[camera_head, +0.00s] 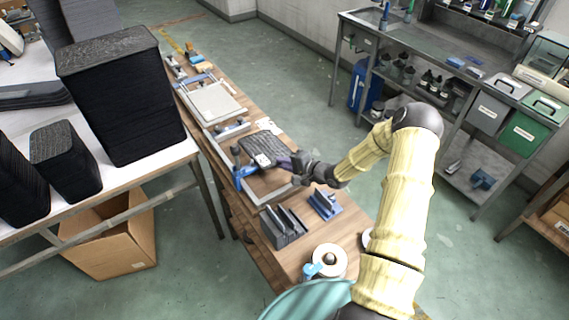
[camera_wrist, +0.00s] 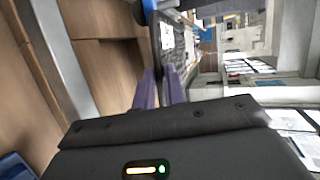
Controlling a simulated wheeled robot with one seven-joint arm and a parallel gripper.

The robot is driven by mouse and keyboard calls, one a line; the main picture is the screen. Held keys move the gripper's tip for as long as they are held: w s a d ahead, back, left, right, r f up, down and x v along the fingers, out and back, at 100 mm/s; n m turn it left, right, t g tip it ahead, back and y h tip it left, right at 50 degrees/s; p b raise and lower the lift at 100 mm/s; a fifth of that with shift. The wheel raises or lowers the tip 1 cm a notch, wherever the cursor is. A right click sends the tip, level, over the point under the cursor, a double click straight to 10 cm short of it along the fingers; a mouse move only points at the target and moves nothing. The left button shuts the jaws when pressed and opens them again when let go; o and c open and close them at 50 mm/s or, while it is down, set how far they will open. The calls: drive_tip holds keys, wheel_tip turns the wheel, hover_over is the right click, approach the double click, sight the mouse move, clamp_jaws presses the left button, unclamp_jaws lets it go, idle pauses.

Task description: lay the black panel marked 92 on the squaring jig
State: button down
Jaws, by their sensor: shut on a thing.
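A black panel (camera_head: 260,144) with a white label is held over the wooden bench, above the near framed area. The number on its label cannot be read. My gripper (camera_head: 284,162) is shut on the panel's near edge. In the wrist view the purple fingers (camera_wrist: 159,88) pinch the panel (camera_wrist: 178,42), which is seen nearly edge-on. The squaring jig appears to be the grey-railed frame (camera_head: 272,197) with a blue clamp at its left corner. The panel and my gripper hide part of it. I cannot tell whether the panel touches the frame.
A grey slotted holder (camera_head: 283,226), a blue block (camera_head: 325,203) and a tape roll (camera_head: 329,260) stand on the near bench. A pale board (camera_head: 214,103) lies farther along it. Tall stacks of black panels (camera_head: 124,95) stand on the white table at left.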

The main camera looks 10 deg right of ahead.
drive_tip(key=shift+s+f+b, duration=0.15)
drive_tip(key=shift+f+b, duration=0.2)
drive_tip(key=shift+f, duration=0.65)
idle(0.8)
drive_tip(key=c, duration=1.7)
unclamp_jaws()
drive_tip(key=shift+c, duration=0.2)
drive_tip(key=o, duration=0.4)
drive_tip(key=shift+w, duration=0.2)
drive_tip(key=shift+o, duration=0.2)
drive_tip(key=shift+r, duration=0.1)
drive_tip(key=shift+r, duration=0.1)
drive_tip(key=shift+s+d, duration=0.15)
drive_tip(key=b+v, duration=0.1)
drive_tip(key=v, duration=1.6)
